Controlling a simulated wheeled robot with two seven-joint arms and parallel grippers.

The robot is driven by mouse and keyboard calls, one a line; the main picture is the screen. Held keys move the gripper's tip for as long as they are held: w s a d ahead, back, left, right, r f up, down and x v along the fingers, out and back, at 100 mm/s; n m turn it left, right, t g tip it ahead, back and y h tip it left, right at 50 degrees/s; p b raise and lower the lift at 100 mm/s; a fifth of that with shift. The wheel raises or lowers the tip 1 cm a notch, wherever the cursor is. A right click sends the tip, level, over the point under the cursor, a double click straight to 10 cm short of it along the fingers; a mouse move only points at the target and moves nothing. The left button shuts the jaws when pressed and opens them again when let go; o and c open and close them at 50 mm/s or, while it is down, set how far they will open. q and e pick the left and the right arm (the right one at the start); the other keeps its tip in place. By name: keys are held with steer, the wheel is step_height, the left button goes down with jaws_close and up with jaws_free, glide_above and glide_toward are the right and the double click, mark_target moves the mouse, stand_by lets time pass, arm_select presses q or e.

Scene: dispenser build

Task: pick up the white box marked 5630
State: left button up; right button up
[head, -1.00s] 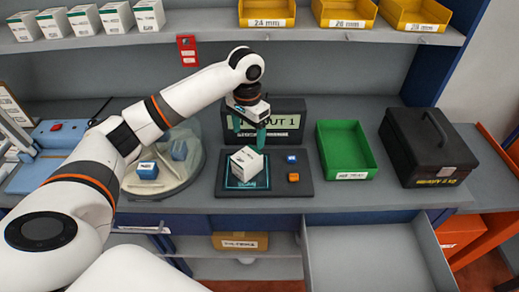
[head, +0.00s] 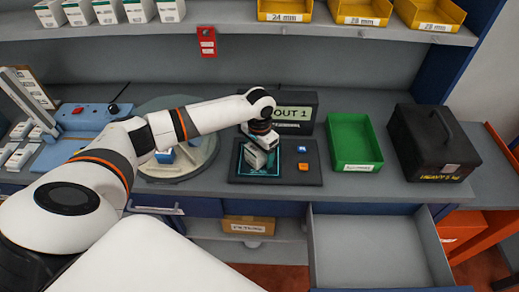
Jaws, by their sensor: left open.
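A white box (head: 254,158) sits on the lit square of the dark pad (head: 232,178) in front of the OUT 1 display. It is partly hidden by my left gripper, and I cannot read its marking. My left gripper (head: 263,142) is open and points down right at the top of this box. I cannot tell whether its fingers touch the box. More white boxes (head: 104,12) stand in a row on the shelf at the upper left, their labels too small to read. My right gripper is not in view.
The pad has a blue button (head: 302,150) and an orange button (head: 303,167). A green bin (head: 354,140) and a black case (head: 428,140) stand to the right. A round turntable (head: 205,158) is partly under my arm. An open drawer (head: 375,245) juts out in front.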

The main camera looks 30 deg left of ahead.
arm_select(q)
steer(key=c, duration=1.3)
steer(key=shift+r, duration=0.1)
